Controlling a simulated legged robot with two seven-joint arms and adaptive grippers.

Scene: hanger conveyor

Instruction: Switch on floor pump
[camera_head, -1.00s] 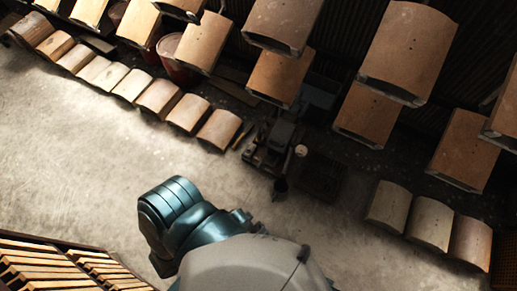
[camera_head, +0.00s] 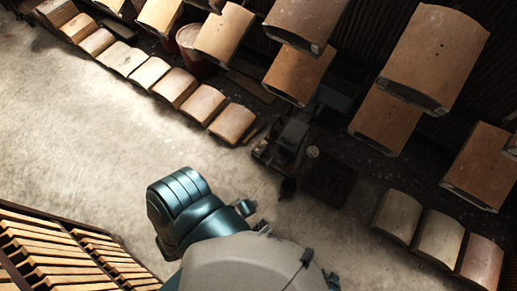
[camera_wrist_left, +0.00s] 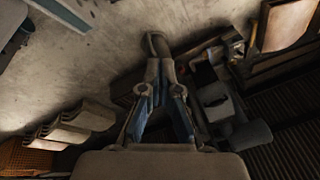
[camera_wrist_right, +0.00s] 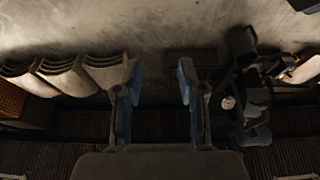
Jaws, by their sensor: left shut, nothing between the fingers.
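The floor pump appears to be the dark machine (camera_head: 285,140) on the floor near the middle of the head view, with a pale round part (camera_head: 313,152) at its right. It is dim, and I cannot make out a switch.
Curved tan panels (camera_head: 435,55) hang overhead at the upper right, over the machine's surroundings. More panels (camera_head: 232,123) stand in a row on the floor, and others (camera_head: 437,238) at lower right. A slatted wooden rack (camera_head: 60,255) is at lower left. Pale floor (camera_head: 90,130) is clear.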

